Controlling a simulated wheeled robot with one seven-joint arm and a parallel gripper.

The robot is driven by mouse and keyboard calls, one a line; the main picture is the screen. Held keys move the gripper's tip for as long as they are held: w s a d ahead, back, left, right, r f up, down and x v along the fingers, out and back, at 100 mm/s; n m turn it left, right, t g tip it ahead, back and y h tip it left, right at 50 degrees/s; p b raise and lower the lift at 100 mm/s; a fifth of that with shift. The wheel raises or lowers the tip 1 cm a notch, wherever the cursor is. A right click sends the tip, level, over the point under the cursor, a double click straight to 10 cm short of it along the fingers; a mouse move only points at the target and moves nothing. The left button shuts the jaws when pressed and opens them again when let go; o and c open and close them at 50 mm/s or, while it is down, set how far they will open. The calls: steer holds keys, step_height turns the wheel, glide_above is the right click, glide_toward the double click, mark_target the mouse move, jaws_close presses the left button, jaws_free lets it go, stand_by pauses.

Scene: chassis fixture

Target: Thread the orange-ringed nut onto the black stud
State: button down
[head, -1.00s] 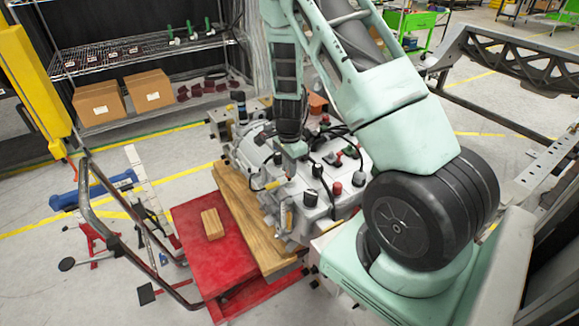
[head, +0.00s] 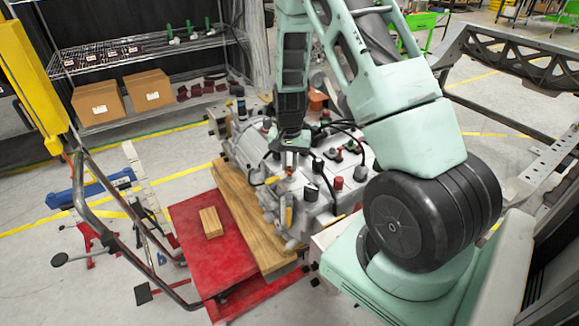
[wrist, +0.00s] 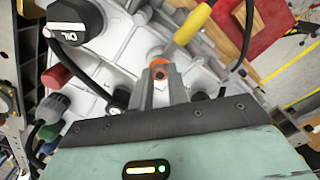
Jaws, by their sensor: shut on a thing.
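The orange-ringed nut (wrist: 159,68) shows in the wrist view between the tips of my gripper (wrist: 160,78), which is shut on it. In the head view my gripper (head: 289,167) points down at the top of the grey machine housing (head: 330,205); the nut is too small there to make out clearly. I cannot pick out the black stud in either view; the nut and fingers may hide it. I cannot tell whether the nut touches a stud.
A black oil cap (wrist: 75,20) and a yellow-handled part (wrist: 190,25) stand close to my fingers. Black hoses and a red cap (wrist: 55,77) are on the housing. A red cart (head: 190,220) with a wooden block (head: 211,222) is beside it.

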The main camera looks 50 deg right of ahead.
steer(key=shift+s+f+n, duration=0.1)
steer(key=shift+f+n, duration=0.1)
steer(key=shift+n, duration=0.2)
steer(key=m+p, duration=0.2)
steer(key=m, duration=0.2)
steer(key=shift+a+r+m, duration=0.1)
steer(key=shift+m, duration=0.3)
steer(key=m+p, duration=0.1)
steer(key=m, duration=0.3)
steer(key=shift+s+m+p, duration=0.1)
steer(key=shift+m+p, duration=0.2)
steer(key=shift+p, duration=0.05)
steer(key=m+p, duration=0.1)
steer(key=m, duration=0.2)
steer(key=shift+m+p, duration=0.35)
steer(key=shift+m, duration=0.05)
steer(key=shift+f+m, duration=0.35)
steer(key=shift+m, duration=0.55)
